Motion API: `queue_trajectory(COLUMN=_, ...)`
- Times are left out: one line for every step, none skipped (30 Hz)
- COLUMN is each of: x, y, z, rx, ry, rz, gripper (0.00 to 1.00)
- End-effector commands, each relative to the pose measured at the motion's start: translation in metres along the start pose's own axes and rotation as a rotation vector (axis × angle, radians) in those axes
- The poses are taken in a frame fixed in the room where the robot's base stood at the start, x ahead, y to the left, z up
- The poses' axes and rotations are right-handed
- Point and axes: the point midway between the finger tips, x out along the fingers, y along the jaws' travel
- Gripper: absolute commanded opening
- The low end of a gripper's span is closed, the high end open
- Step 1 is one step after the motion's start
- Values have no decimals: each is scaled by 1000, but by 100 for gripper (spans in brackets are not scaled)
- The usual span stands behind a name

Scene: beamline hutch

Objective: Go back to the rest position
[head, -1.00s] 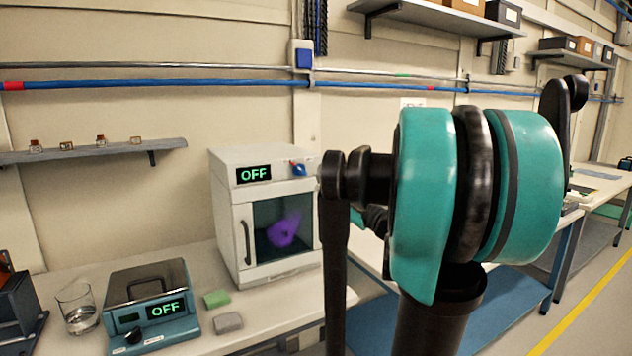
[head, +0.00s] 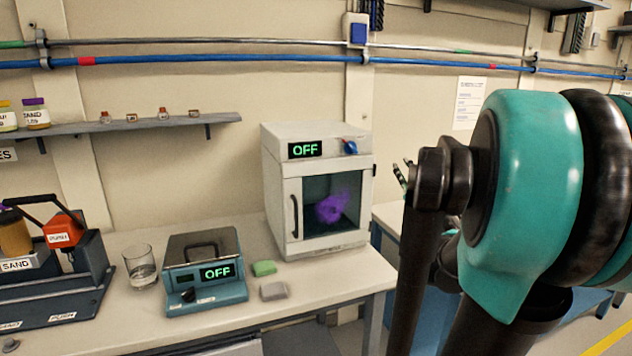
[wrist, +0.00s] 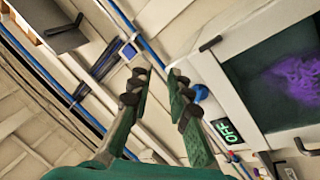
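My gripper (wrist: 160,82) shows in the wrist view with its two green and dark fingers apart and nothing between them. In the head view my arm fills the right side, and the gripper is mostly hidden behind it. A white cabinet (head: 276,142) with an OFF display and a dark window stands on the bench. Its door looks shut and something purple (head: 332,208) is behind the window. The cabinet's tilted front (wrist: 214,84) is on the right in the wrist view, apart from the fingers as far as I can tell.
The bench (head: 338,268) also holds a teal device (head: 207,290) reading OFF, a glass beaker (head: 140,268), a green block (head: 264,268), a grey block (head: 273,291) and a dark rack (head: 92,262). A wall shelf (head: 150,127) carries small items.

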Motion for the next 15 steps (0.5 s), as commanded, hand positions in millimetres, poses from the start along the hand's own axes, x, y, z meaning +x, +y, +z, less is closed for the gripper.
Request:
queue_trajectory(x=-4, y=1, z=12, rx=29, ry=-62, rz=45, gripper=18)
queue_trajectory(x=-8, y=3, z=21, rx=47, ry=-106, rz=73, gripper=18)
queue_trajectory(x=-13, y=4, z=33, rx=74, ry=-166, rz=106, gripper=18)
queue_trajectory(x=-19, y=3, z=44, rx=94, ry=-214, rz=128, gripper=18)
queue_trajectory(x=-25, y=2, z=54, rx=114, ry=-263, rz=146, gripper=18)
queue_trajectory(x=-34, y=-2, z=68, rx=142, ry=-331, rz=165, gripper=18)
queue_trajectory(x=-41, y=-6, z=78, rx=163, ry=-382, rz=176, gripper=18)
queue_trajectory(x=-49, y=-11, z=89, rx=186, ry=-435, rz=184, gripper=18)
queue_trajectory(x=-61, y=-20, z=103, rx=214, ry=-507, rz=189, gripper=18)
queue_trajectory(x=-70, y=-27, z=113, rx=235, ry=-562, rz=188, gripper=18)
queue_trajectory(x=-81, y=-36, z=123, rx=258, ry=-618, rz=185, gripper=18)
queue_trajectory(x=-95, y=-49, z=135, rx=287, ry=-692, rz=175, gripper=18)
queue_trajectory(x=-107, y=-59, z=143, rx=309, ry=-749, rz=164, gripper=18)
queue_trajectory(x=-119, y=-71, z=151, rx=329, ry=-805, rz=148, gripper=18)
queue_trajectory(x=-136, y=-87, z=160, rx=356, ry=-882, rz=123, gripper=18)
